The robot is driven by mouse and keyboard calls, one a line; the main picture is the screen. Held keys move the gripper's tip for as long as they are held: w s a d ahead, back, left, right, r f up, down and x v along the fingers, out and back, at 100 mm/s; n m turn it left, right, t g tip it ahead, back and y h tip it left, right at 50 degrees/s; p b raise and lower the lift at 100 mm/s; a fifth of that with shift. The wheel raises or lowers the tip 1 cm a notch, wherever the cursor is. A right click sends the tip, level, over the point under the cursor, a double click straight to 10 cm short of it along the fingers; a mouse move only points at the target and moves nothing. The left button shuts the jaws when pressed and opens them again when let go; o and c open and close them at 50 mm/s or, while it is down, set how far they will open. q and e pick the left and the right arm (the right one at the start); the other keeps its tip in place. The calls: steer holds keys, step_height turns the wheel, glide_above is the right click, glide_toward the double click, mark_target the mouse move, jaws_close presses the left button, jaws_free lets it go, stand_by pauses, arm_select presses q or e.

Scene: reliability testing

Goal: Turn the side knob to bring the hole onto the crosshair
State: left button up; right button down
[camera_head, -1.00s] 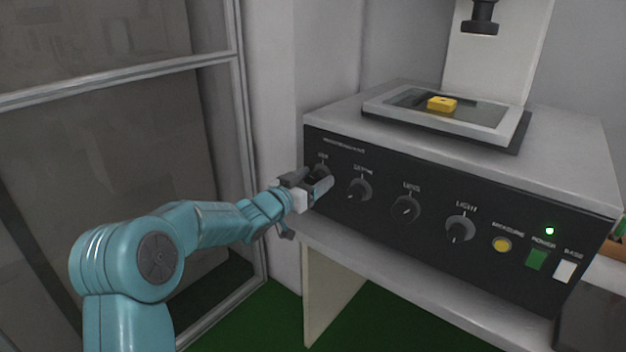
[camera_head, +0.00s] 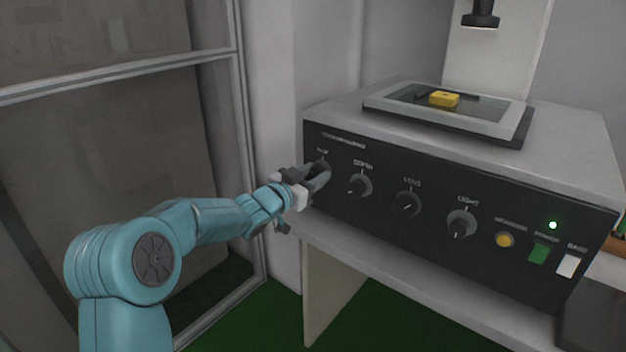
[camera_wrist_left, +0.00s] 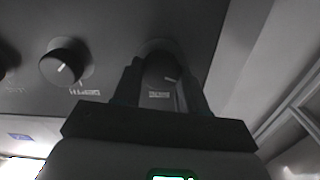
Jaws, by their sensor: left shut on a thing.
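My left gripper (camera_head: 320,177) is at the leftmost knob of the dark front panel (camera_head: 460,255). In the left wrist view its two dark fingers are closed around that black knob (camera_wrist_left: 160,68), with a short white pointer mark showing. In the head view the fingers mostly hide the knob. A small yellow block (camera_head: 444,99) with a dark spot on top lies on the glass stage (camera_head: 490,120) above the panel. The hole's alignment and the crosshair cannot be made out. My right gripper is not in view.
Several more black knobs, including the neighbouring one (camera_head: 360,186), run rightward along the panel. A yellow button (camera_head: 505,240), a green switch (camera_head: 539,253) and a white switch (camera_head: 568,265) follow. A dark lens (camera_head: 481,18) hangs above the stage. A framed glass panel stands left.

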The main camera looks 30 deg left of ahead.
arm_select(q)
steer(key=m+b, duration=0.2)
steer(key=shift+f+m, duration=0.25)
steer(key=shift+m, duration=0.15)
steer(key=shift+d+m+b, duration=0.15)
steer(key=shift+m+b, duration=3)
steer(key=shift+m, duration=2.25)
steer(key=shift+r, duration=0.1)
steer(key=o, duration=1.1)
steer(key=shift+c, duration=0.2)
steer(key=shift+s, duration=0.1)
